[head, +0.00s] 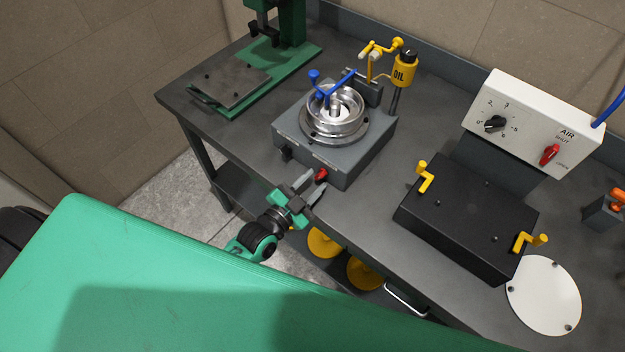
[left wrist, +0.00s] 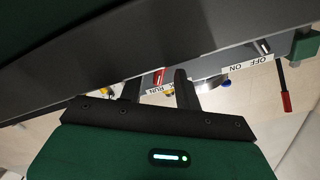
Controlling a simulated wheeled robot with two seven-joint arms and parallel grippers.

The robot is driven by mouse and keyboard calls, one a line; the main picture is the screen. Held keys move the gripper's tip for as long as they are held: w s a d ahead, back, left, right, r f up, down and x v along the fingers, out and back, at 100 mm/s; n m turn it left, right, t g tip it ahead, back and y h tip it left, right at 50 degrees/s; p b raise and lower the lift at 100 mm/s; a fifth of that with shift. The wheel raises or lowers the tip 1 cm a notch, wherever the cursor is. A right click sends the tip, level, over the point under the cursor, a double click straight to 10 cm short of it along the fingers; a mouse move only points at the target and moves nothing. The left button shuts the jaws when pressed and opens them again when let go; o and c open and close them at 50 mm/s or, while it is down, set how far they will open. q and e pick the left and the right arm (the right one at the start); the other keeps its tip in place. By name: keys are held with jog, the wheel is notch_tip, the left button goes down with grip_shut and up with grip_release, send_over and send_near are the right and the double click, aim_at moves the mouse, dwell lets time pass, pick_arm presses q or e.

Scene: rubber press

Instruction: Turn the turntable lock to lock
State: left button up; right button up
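The turntable (head: 333,115) is a round silver metal piece on a grey box (head: 327,160) on the workbench. A small red handle (head: 321,175), apparently the turntable lock, is on the box's front face. My left gripper (head: 312,187) is open at this front face, with its fingertips close to the red handle. In the left wrist view the red handle (left wrist: 158,77) shows between the two open fingers (left wrist: 156,85), beside a partly hidden label reading RUN (left wrist: 158,90). I cannot tell whether the fingers touch it. My right gripper is not in view.
A black knob (head: 286,154) is on the same front face; an OFF ON label (left wrist: 246,66) shows in the left wrist view. A yellow oil cup (head: 404,70) stands behind the turntable. A black box with yellow handles (head: 465,222) and a green press (head: 285,45) flank it.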

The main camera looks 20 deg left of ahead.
pick_arm(q)
jog(key=shift+w+d, duration=0.1)
jog(key=shift+w, duration=0.1)
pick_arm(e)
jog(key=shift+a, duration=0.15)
pick_arm(q)
grip_shut()
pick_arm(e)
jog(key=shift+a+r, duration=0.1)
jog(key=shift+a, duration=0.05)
pick_arm(q)
jog(key=n, duration=0.3)
jog(key=shift+p, duration=0.4)
jog(key=n, duration=0.2)
jog(key=shift+n, duration=0.3)
jog(key=n, duration=0.4)
jog(key=shift+n+p, duration=0.35)
jog(key=shift+n, duration=0.75)
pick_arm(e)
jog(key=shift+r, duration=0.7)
